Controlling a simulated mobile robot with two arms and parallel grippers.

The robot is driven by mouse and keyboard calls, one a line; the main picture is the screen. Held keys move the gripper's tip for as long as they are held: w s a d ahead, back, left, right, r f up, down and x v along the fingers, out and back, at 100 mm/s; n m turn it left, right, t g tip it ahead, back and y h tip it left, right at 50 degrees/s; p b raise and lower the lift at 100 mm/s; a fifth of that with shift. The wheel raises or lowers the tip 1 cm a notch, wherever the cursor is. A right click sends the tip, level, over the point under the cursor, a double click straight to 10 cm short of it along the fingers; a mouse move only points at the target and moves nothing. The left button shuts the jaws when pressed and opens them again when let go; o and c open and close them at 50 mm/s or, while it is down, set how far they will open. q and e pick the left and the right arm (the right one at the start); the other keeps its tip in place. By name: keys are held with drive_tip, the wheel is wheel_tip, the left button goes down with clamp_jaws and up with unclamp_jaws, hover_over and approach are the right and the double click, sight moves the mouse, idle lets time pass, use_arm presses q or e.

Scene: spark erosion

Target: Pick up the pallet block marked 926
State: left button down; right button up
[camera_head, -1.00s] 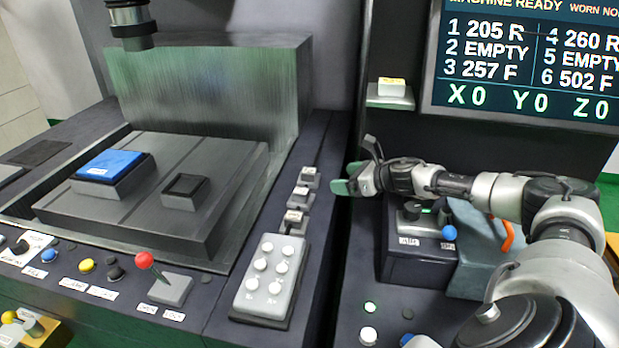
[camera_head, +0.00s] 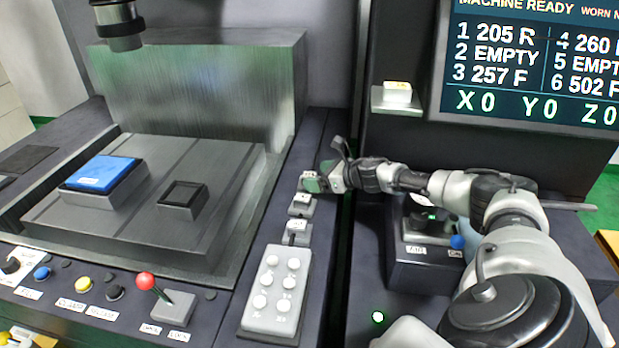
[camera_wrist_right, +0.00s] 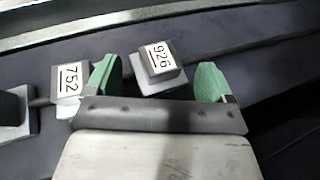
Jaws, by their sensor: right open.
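The pallet block marked 926 (camera_wrist_right: 157,66) is a small grey block with a white label, seen in the right wrist view between and just beyond my fingertips. In the head view it is mostly hidden behind my right gripper (camera_head: 322,176), at the far end of a row of small blocks. My right gripper also shows in the right wrist view (camera_wrist_right: 158,82), with its two green fingers apart and nothing held. The block marked 752 (camera_wrist_right: 71,82) stands just left of the left finger. My left gripper is in neither current view.
A third block (camera_head: 296,232) stands nearest in the row, with a grey button box (camera_head: 274,292) in front of it. A blue-topped block (camera_head: 100,180) and a dark square holder (camera_head: 182,198) sit on the machine table. A shelf (camera_head: 397,105) stands at the back right.

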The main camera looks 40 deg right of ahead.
sight(306, 173)
drive_tip(key=x, duration=0.2)
drive_tip(key=shift+w+f, duration=0.2)
drive_tip(key=shift+w, duration=0.15)
drive_tip(key=shift+s, duration=0.1)
drive_tip(key=shift+c, duration=0.5)
drive_tip(key=shift+a, duration=0.1)
clamp_jaws()
